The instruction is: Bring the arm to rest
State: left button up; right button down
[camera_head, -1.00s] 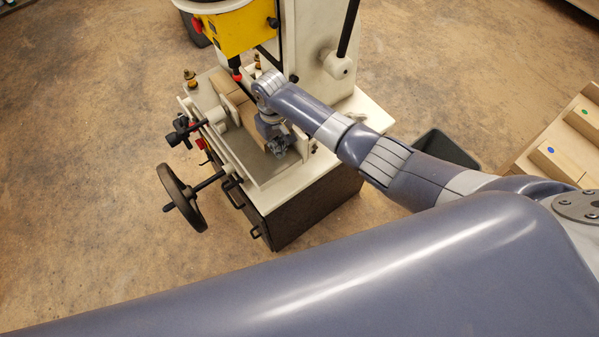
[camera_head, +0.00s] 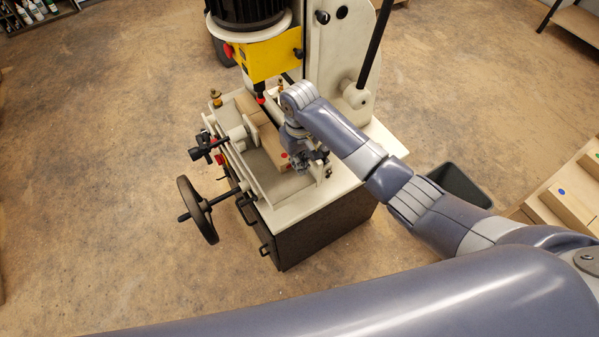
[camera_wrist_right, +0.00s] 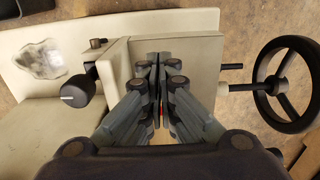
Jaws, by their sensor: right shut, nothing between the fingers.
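My right gripper (camera_head: 312,158) is over the near right part of the machine's worktable, beside a wooden block (camera_head: 262,132). In the right wrist view the fingers of my right gripper (camera_wrist_right: 158,62) are together with nothing between them. They point down toward the cream machine bed (camera_wrist_right: 185,55). My right arm reaches in from the right in the head view. My left gripper is not in view.
The machine has a yellow head (camera_head: 268,58), a black handwheel (camera_head: 198,210) and a clamp (camera_head: 205,148). A dark bin (camera_head: 462,185) stands right of the machine. A wooden table (camera_head: 545,200) is at the far right. Open floor lies left.

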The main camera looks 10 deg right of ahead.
jog(key=s+f+t+y, duration=0.2)
jog(key=s, duration=1.3)
jog(key=s+d+r+m+t+h, duration=0.1)
jog(key=s+d+r, duration=0.2)
jog(key=s+d, duration=0.3)
jog(key=s+d+r+m+t+h, duration=0.1)
jog(key=s+d+r, duration=0.25)
jog(key=s, duration=0.35)
notch_tip(320, 180, down, 28)
jog(key=s+f+g, duration=0.1)
jog(key=s+g, duration=0.1)
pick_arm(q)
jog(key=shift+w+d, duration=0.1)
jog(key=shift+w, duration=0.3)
pick_arm(e)
jog(key=s+d+f+g, duration=0.1)
jog(key=s+d+f, duration=0.2)
jog(key=s+f, duration=1.1)
jog(key=s, duration=0.2)
jog(key=shift+s+d+f, duration=0.2)
jog(key=shift+s+f, duration=0.1)
jog(key=shift+s, duration=0.1)
